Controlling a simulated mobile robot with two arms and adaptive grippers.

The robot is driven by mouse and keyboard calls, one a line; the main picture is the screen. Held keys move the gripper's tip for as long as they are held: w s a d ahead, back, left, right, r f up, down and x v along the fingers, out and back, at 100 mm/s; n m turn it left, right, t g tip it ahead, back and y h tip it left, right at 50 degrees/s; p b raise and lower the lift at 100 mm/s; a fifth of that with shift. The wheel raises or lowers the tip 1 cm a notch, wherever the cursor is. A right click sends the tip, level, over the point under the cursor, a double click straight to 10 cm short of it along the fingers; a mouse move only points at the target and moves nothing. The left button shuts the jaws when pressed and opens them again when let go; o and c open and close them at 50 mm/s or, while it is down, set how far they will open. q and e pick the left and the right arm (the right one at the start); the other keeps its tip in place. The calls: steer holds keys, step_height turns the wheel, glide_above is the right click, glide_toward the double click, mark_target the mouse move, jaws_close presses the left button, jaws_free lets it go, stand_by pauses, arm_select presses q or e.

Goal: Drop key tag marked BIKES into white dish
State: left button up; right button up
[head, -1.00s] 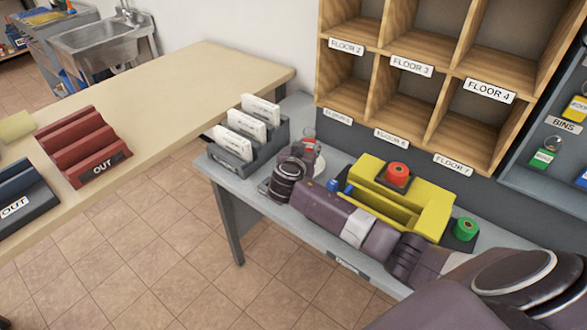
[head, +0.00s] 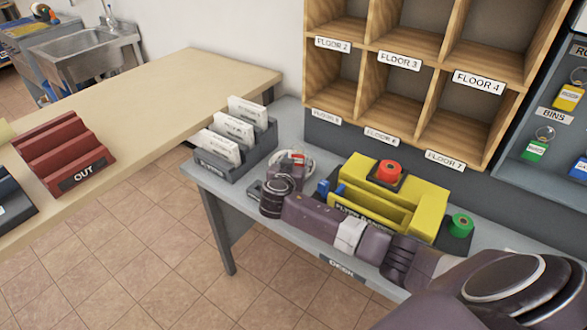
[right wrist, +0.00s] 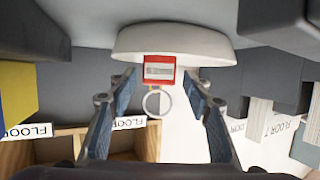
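The red key tag (right wrist: 160,70) has a small white label, too small to read, and a metal ring. In the right wrist view it lies between the spread fingers of my right gripper (right wrist: 162,84), with a gap on either side. It overlaps the white dish (right wrist: 140,42); I cannot tell whether it rests inside. In the head view the tag (head: 298,158) shows as a small red patch at the dish (head: 310,163), which my right gripper (head: 289,163) partly hides. My left gripper is not in view.
A grey sorter with white envelopes (head: 235,127) stands left of the dish. A yellow box (head: 428,205), red roll (head: 389,171) and green roll (head: 460,225) are to the right on the grey desk (head: 225,185). Wooden cubbies (head: 385,95) rise behind. Other key tags (head: 535,150) hang at right.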

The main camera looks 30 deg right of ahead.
stand_by(0.3)
steer(key=v, duration=1.2)
